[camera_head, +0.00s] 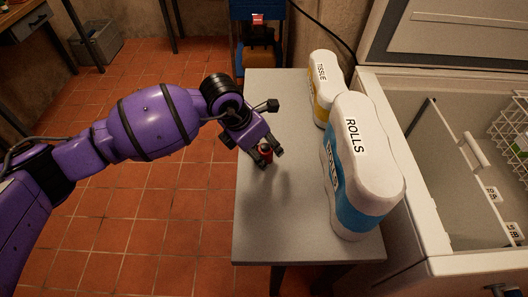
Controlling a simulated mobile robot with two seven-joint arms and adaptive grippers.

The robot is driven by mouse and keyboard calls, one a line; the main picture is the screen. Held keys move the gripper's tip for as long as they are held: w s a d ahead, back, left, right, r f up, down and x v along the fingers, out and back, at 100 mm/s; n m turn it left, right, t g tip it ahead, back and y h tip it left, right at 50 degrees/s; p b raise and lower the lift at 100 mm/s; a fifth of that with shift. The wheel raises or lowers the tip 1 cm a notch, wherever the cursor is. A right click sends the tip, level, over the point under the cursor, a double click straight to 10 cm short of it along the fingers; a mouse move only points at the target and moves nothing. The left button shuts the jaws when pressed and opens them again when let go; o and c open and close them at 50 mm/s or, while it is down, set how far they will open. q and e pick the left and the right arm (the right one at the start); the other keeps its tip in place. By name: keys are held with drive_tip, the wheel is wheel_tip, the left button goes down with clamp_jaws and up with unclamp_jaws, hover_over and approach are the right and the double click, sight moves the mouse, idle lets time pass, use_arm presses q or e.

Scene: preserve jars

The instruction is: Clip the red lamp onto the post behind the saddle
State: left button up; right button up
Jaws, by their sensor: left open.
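The red lamp (266,153) is a small red and dark piece low over the left edge of the grey table (262,215). My left gripper (269,157) reaches in from the left and points down at it. Its fingers are open, one on each side of the lamp. I cannot tell whether they touch it. The gripper partly hides the lamp. I can make out no saddle or post. My right gripper is not in view.
A large ROLLS pack (359,170) and a smaller TISSUE pack (324,85) stand on the table's right side. An open chest freezer (455,160) is at the right. A blue stand (243,12) is behind the table. The table's front left is clear.

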sight(265, 145)
use_arm(q)
drive_tip(key=shift+f, duration=0.2)
drive_tip(key=c, duration=1.2)
drive_tip(key=shift+d+r, duration=0.1)
drive_tip(key=shift+r, duration=0.55)
drive_tip(key=v, duration=0.2)
drive_tip(key=shift+d+r, duration=0.1)
drive_tip(key=shift+r, duration=0.25)
drive_tip(key=s+a+r, duration=0.7)
drive_tip(key=s+r, duration=0.2)
drive_tip(key=s, duration=0.2)
drive_tip(key=shift+s, duration=0.3)
drive_tip(key=shift+r, duration=0.1)
